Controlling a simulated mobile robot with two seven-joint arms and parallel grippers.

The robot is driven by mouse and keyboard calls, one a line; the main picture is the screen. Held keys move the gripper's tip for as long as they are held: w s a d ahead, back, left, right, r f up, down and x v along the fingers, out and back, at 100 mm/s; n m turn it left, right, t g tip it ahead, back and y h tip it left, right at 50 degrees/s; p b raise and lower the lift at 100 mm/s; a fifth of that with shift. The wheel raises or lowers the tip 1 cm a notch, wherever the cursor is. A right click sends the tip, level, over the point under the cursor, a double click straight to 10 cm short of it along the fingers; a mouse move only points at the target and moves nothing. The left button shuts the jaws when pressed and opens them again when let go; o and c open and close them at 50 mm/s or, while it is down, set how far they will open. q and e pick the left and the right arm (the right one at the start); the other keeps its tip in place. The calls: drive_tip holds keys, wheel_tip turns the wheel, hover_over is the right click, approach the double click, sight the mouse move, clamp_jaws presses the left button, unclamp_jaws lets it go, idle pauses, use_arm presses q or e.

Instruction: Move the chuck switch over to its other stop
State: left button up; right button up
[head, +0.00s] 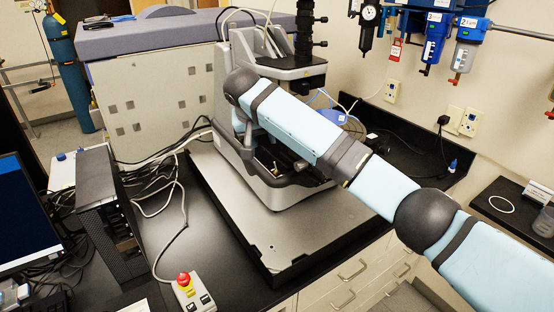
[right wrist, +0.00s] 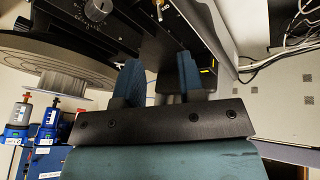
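The stylus profiler (head: 270,192) stands on the bench in the head view, partly covered by my right arm. In the right wrist view a small metal toggle lever (right wrist: 160,10), which looks like the chuck switch, sticks out of the black panel at the top edge. A round dial knob (right wrist: 97,10) is left of it. My right gripper (right wrist: 158,68) is open and empty, its two blue fingers apart. The lever shows beyond the fingertips, roughly between them, with no visible contact. Which stop the lever rests at is unclear. My left gripper is not in view.
A red emergency stop box (head: 186,285) sits at the bench front. A black computer tower (head: 110,205) and loose cables (head: 168,175) are to the left. Blue filter units (head: 435,35) hang on the right wall. The grey base plate (head: 300,240) is clear in front.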

sight(275, 165)
drive_tip(key=p+x, duration=0.2)
drive_tip(key=x, duration=0.9)
drive_tip(key=shift+f, duration=0.15)
drive_tip(key=shift+p+x, duration=0.3)
drive_tip(key=shift+x, duration=0.45)
drive_tip(key=shift+w+d+f, duration=0.1)
drive_tip(key=shift+f, duration=0.05)
drive_tip(key=shift+c, duration=0.5)
drive_tip(key=c, duration=0.3)
clamp_jaws()
